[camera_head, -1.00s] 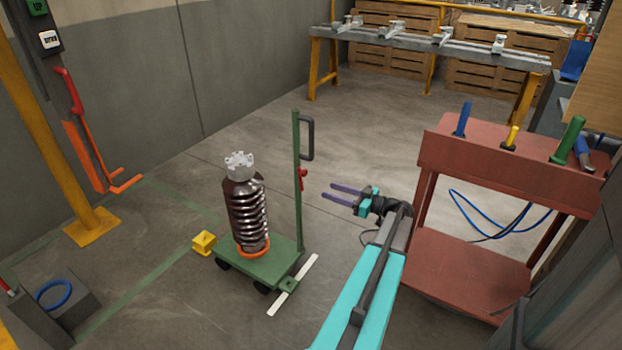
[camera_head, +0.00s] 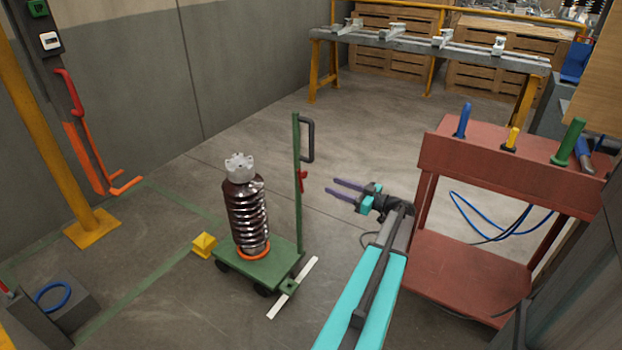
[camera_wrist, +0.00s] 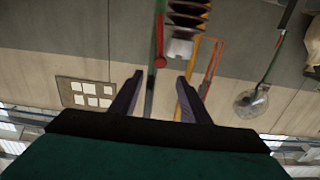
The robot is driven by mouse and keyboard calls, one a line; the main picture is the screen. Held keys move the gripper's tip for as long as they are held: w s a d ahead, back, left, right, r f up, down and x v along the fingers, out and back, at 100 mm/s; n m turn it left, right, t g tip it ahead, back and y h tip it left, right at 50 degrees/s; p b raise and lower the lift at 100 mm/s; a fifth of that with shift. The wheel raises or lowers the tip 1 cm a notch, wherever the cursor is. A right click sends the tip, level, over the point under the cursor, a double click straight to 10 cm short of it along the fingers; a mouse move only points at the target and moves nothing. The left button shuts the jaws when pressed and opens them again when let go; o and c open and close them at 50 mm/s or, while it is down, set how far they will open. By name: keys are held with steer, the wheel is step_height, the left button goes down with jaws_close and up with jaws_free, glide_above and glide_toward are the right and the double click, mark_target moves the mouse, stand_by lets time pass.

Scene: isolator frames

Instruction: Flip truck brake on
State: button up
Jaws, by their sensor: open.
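The truck is a green cart (camera_head: 283,271) on the floor, carrying a dark ribbed insulator (camera_head: 247,215) that stands upright. A green post (camera_head: 297,190) rises at its right side. A small red lever (camera_head: 303,181) sits on the post, below the dark handle. My gripper (camera_head: 332,186) is open and empty, to the right of the post, with its purple fingers pointing at the lever. In the wrist view, the red lever (camera_wrist: 160,62) shows just beyond and between the fingertips (camera_wrist: 160,76), apart from them.
A yellow block (camera_head: 204,244) and a white floor bar (camera_head: 293,288) lie beside the cart. A red stand (camera_head: 510,165) with coloured handles is at the right. A yellow column (camera_head: 50,140) stands at the left. A grey bench (camera_head: 430,48) is at the back, with open floor before it.

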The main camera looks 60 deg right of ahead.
mark_target(306, 175)
steer(key=w, duration=1.1)
steer(key=shift+w, duration=0.15)
jaws_close()
